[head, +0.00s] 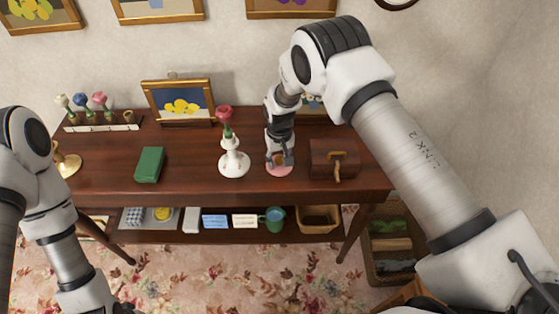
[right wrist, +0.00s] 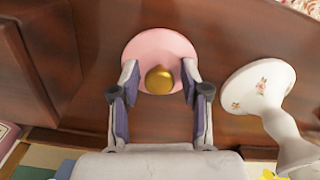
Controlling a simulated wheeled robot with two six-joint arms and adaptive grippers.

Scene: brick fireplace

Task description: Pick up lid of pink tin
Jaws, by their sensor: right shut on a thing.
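The pink tin's lid (right wrist: 143,50) is a round pink disc with a gold knob (right wrist: 159,80) in the right wrist view. In the head view, pink (head: 280,171) shows under my right gripper (head: 280,158), on the dark wooden table. My right gripper points down and its fingers (right wrist: 162,78) are on either side of the knob, shut on the lid. The tin's body is hidden, so I cannot tell whether the lid is apart from it. My left gripper (head: 122,308) is barely in view at the bottom edge of the head view, and its fingers are unclear.
A white vase (head: 234,164) with a red flower stands close left of my right gripper. A wooden box (head: 334,160) stands close to its right. A green book (head: 149,164) lies farther left, before a framed picture (head: 180,102). Flower stems stand in a rack (head: 100,127).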

